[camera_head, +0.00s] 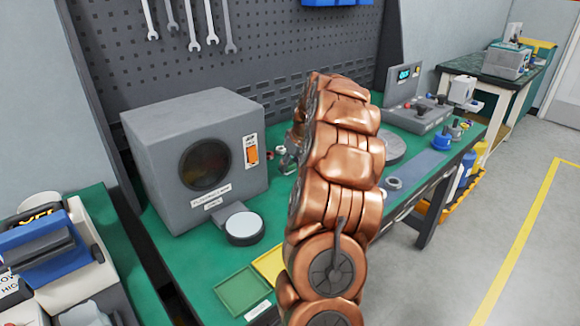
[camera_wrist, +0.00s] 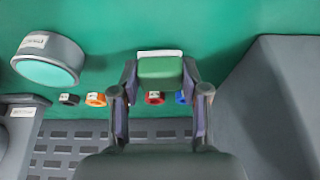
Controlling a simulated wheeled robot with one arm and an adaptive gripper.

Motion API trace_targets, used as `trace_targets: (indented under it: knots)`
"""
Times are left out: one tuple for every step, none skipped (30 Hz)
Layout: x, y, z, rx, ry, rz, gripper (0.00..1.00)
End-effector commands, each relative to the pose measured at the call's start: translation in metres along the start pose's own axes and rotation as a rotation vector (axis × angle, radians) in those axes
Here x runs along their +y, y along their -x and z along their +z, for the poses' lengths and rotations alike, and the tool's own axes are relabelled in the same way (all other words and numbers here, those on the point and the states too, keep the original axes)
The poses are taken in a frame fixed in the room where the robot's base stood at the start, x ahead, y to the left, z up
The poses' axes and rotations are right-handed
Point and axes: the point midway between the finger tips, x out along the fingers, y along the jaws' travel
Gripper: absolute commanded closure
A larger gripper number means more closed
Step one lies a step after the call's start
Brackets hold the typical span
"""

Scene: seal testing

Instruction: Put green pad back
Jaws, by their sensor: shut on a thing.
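The green pad (camera_wrist: 160,70) is a small green block between my fingertips in the wrist view. My gripper (camera_wrist: 161,78) is shut on it, above the green bench top. A white strip lies along the pad's far edge; I cannot tell whether it is on the pad or behind it. In the head view my copper-coloured arm hides the pad and most of the gripper. A green square (camera_head: 242,291) with a raised-looking border lies at the bench's front, beside a partly hidden yellow square (camera_head: 269,264).
A grey box with a round dark window (camera_head: 200,160) stands on the bench's left; a round white-topped disc (camera_head: 244,227) sits before it. In the wrist view, several small coloured rings (camera_wrist: 96,99) lie near the fingers, a round stand (camera_wrist: 47,62) at left.

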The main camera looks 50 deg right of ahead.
Motion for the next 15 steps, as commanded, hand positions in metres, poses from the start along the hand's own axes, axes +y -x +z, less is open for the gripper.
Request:
trace_targets:
  knots:
    - [0.0000,-0.0045,0.0025,-0.002,0.000,-0.001,0.93]
    - [0.0001,-0.0067,0.0033,-0.001,0.000,0.000,0.93]
    - [0.0003,-0.0084,0.0038,0.000,0.000,0.001,0.93]
    - [0.0004,-0.0091,0.0039,0.000,0.000,0.001,0.93]
    - [0.0005,-0.0092,0.0039,0.001,0.000,0.001,0.93]
    - [0.0006,-0.0092,0.0039,0.001,0.000,0.002,0.93]
    - [0.0006,-0.0090,0.0037,0.001,0.000,0.002,0.93]
    - [0.0005,-0.0090,0.0038,0.001,0.000,0.002,0.93]
    - [0.0005,-0.0090,0.0038,0.001,0.000,0.001,0.93]
    - [0.0005,-0.0090,0.0039,0.001,0.000,0.001,0.93]
    - [0.0004,-0.0094,0.0040,0.001,0.000,0.001,0.93]
    - [0.0004,-0.0103,0.0044,0.001,0.000,0.001,0.93]
    - [0.0003,-0.0111,0.0048,0.001,0.000,0.001,0.93]
    - [0.0003,-0.0120,0.0051,0.001,-0.001,0.001,0.93]
    - [0.0003,-0.0129,0.0055,0.001,-0.001,0.000,0.93]
